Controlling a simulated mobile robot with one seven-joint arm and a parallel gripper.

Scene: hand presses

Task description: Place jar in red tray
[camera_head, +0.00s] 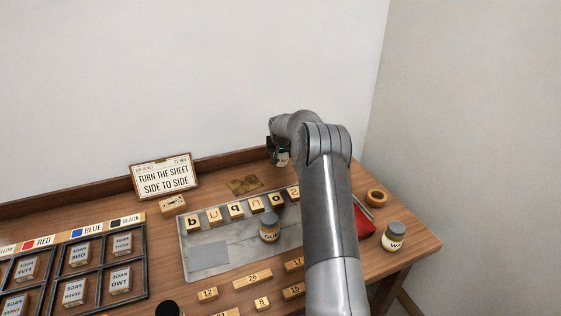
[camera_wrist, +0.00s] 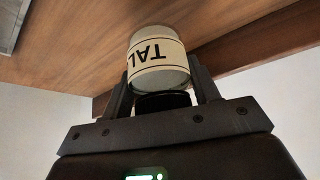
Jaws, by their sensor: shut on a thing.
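My gripper (camera_head: 277,150) is above the back of the wooden table, shut on a jar (camera_head: 282,158) with a pale label. In the wrist view the jar (camera_wrist: 155,70) sits between the two fingers (camera_wrist: 158,92). Its label reads "TAL", the rest out of sight, and its dark end faces my palm. The red tray (camera_head: 364,226) lies on the right of the table, to the right of my arm. My arm hides its left part. The held jar is well behind and left of the tray.
Letter blocks (camera_head: 236,210) line the slab. A sign (camera_head: 164,176) stands at back left.

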